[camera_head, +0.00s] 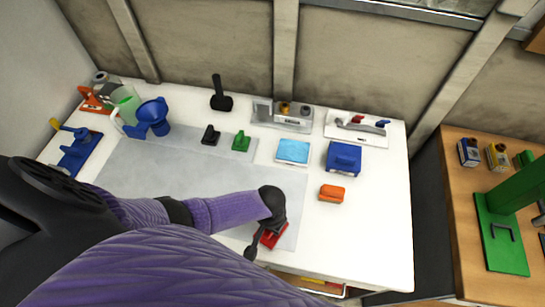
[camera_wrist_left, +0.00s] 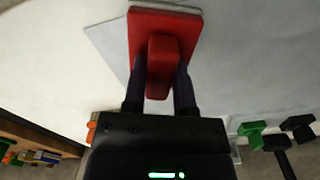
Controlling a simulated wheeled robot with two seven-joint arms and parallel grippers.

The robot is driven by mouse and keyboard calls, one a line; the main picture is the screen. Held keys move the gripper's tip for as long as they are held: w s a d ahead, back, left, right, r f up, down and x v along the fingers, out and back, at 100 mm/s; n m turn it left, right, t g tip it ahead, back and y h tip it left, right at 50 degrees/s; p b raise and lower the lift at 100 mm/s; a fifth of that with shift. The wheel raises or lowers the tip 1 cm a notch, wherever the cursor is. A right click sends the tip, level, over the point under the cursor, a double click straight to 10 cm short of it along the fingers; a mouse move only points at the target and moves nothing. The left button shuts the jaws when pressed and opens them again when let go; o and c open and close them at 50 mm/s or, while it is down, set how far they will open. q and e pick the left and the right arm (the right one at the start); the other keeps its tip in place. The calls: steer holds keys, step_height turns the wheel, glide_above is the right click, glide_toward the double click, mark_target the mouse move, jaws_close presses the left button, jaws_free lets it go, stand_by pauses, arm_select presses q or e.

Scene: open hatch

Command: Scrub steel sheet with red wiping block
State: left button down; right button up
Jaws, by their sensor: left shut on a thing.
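The red wiping block (camera_head: 273,236) is at the front right part of the grey steel sheet (camera_head: 150,165), partly hidden by my arm in the head view. My left gripper (camera_head: 262,236) is above it. In the left wrist view, the fingers (camera_wrist_left: 160,88) are shut on the upright handle of the red block (camera_wrist_left: 165,25). The flat base of the block lies over the sheet (camera_wrist_left: 105,45) near a corner; I cannot tell whether it touches. My purple-sleeved left arm hides the front of the sheet. My right gripper is not in view.
Black (camera_head: 210,135) and green (camera_head: 241,141) handled blocks stand at the sheet's back edge. A light blue sponge (camera_head: 293,151), blue box (camera_head: 343,158) and orange block (camera_head: 332,193) are to the right. The white table's (camera_head: 370,235) front right is clear.

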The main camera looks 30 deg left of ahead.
arm_select(q)
steer(key=shift+s+d, duration=0.1)
steer(key=shift+s, duration=0.5)
steer(key=shift+w, duration=0.3)
steer(key=w, duration=0.1)
steer(key=w+a+b, duration=0.1)
steer(key=w, duration=0.1)
steer(key=shift+w, duration=0.15)
steer(key=w+b, duration=0.1)
steer(key=w+a+b, duration=0.1)
steer(key=w, duration=0.1)
steer(key=shift+f+b, duration=0.2)
steer(key=shift+b, duration=0.15)
steer(key=shift+w+r, duration=0.1)
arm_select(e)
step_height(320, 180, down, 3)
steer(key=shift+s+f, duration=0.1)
arm_select(q)
steer(key=shift+a, duration=0.1)
